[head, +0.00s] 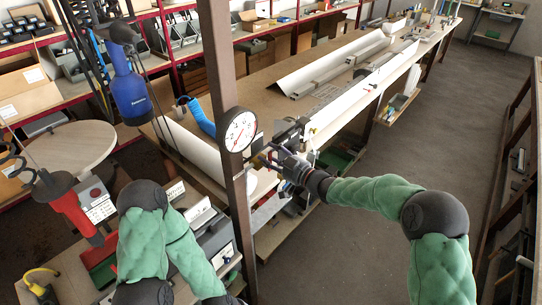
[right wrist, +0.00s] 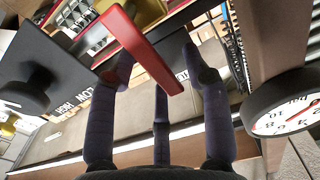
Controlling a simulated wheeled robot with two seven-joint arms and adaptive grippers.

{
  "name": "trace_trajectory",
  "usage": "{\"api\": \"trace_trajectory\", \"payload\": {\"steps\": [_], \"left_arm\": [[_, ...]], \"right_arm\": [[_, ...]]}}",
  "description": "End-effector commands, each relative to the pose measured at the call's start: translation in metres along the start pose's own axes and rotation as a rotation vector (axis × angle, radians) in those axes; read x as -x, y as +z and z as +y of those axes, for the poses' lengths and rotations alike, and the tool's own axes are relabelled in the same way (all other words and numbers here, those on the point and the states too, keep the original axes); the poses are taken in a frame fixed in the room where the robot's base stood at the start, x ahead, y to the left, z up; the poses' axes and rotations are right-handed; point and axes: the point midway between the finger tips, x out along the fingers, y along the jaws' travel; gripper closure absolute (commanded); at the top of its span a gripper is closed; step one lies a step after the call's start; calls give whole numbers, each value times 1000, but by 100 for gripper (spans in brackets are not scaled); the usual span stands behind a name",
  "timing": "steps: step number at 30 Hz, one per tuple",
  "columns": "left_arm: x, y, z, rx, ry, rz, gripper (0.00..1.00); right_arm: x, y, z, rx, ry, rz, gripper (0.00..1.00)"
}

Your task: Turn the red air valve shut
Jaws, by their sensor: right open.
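The red valve handle (right wrist: 140,45) is a flat, bent red bar in the right wrist view. It lies across the space between the fingers of my right gripper (right wrist: 158,68), which is open. One fingertip is close to its left side and another close to its right; I cannot tell whether they touch it. In the head view my right gripper (head: 268,160) is at the post, just below and right of the round gauge. The handle is too small and covered to make out there. My left arm shows at the lower left, but its gripper is not in view.
The white-faced gauge (head: 238,130) sits on a brown upright post (head: 222,70); it also shows in the right wrist view (right wrist: 290,105). A long workbench (head: 275,72) with white profiles runs behind. A blue tool (head: 130,90) hangs at left. The floor at right is clear.

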Motion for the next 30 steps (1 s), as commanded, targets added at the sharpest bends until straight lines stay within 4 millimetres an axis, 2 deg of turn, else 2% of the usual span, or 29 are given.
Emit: {"api": "trace_trajectory", "payload": {"steps": [5, 15, 19, 24, 30], "left_arm": [[0, 0, 0, 0, 0, 0, 60], [0, 0, 0, 0, 0, 0, 60], [0, 0, 0, 0, 0, 0, 60], [0, 0, 0, 0, 0, 0, 60], [0, 0, 0, 0, 0, 0, 60]], "right_arm": [[17, -1, 1, 0, 3, 1, 51], [83, 0, 2, -1, 4, -1, 51], [102, 0, 1, -1, 3, 0, 51], [116, 1, 0, -2, 1, -1, 51], [120, 1, 0, -1, 1, 0, 51]]}}
